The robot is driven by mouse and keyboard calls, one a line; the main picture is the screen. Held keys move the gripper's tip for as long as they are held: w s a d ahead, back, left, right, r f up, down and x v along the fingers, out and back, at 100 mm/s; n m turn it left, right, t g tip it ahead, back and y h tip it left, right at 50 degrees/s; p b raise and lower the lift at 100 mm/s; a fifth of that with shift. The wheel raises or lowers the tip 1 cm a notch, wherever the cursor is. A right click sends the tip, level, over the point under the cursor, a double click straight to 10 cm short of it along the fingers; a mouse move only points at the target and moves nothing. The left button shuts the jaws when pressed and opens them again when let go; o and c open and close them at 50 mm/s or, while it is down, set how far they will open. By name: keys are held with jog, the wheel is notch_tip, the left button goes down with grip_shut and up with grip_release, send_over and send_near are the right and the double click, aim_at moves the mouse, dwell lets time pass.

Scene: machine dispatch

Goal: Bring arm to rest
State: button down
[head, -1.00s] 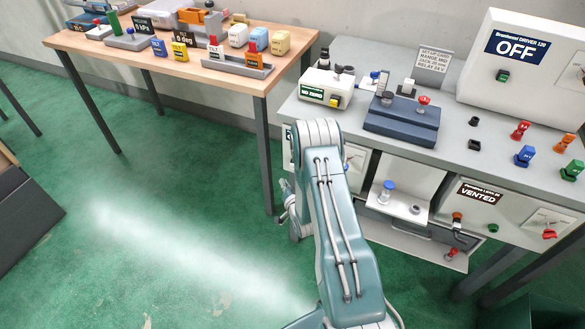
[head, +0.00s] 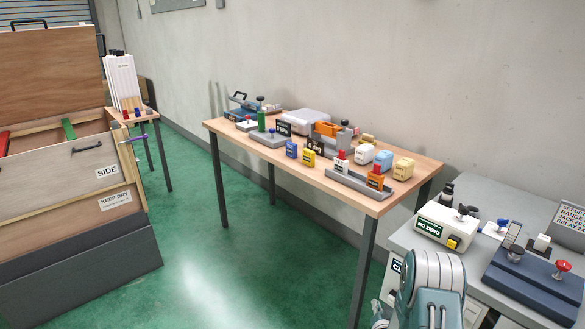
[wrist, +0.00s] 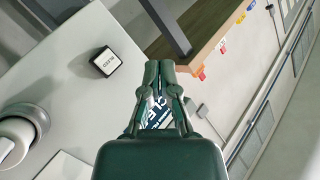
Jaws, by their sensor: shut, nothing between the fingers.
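My gripper (wrist: 159,68) shows in the wrist view, its two dark green fingers together and nothing held. Behind the fingers is a dark blue label with white letters (wrist: 157,112), partly hidden by them. In the head view only a rounded upper part of my arm (head: 432,282) shows, at the bottom right in front of the grey bench (head: 405,238). My gripper is out of the head view, so its place there cannot be told.
A wooden table (head: 228,134) with several small labelled blocks and fixtures stands in the middle. A NO ZERO box (head: 447,222) and a dark blue fixture (head: 530,283) sit on the grey bench. A large wooden crate (head: 60,190) stands left. Green floor between is clear.

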notch_tip(320, 180, up, 14)
jog(key=w+a+r+n+g, duration=0.1)
jog(key=w+a+n+g, duration=0.1)
jog(key=a, duration=0.1)
jog(key=s+a+r+n+g, duration=0.1)
jog(key=s+a+r, duration=0.15)
jog(key=r, duration=0.35)
jog(key=s+a+r+n+g, duration=0.1)
jog(key=s+r+g, duration=0.1)
jog(key=s+r, duration=0.25)
jog(key=s+a+r+n+g, duration=0.1)
jog(key=s+a+r, duration=0.2)
jog(key=s, duration=0.6)
jog(key=s+a+r+n+g+y, duration=0.1)
jog(key=s+a+r+g, duration=0.1)
jog(key=s, duration=0.8)
jog(key=s+a+r+n+g+y, duration=0.1)
jog(key=s+a+r, duration=0.3)
jog(key=s, duration=0.6)
notch_tip(320, 180, up, 3)
jog(key=shift+f+n+g, duration=0.15)
jog(key=shift+n+g, duration=0.35)
jog(key=shift+n, duration=0.1)
jog(key=shift+d, duration=0.15)
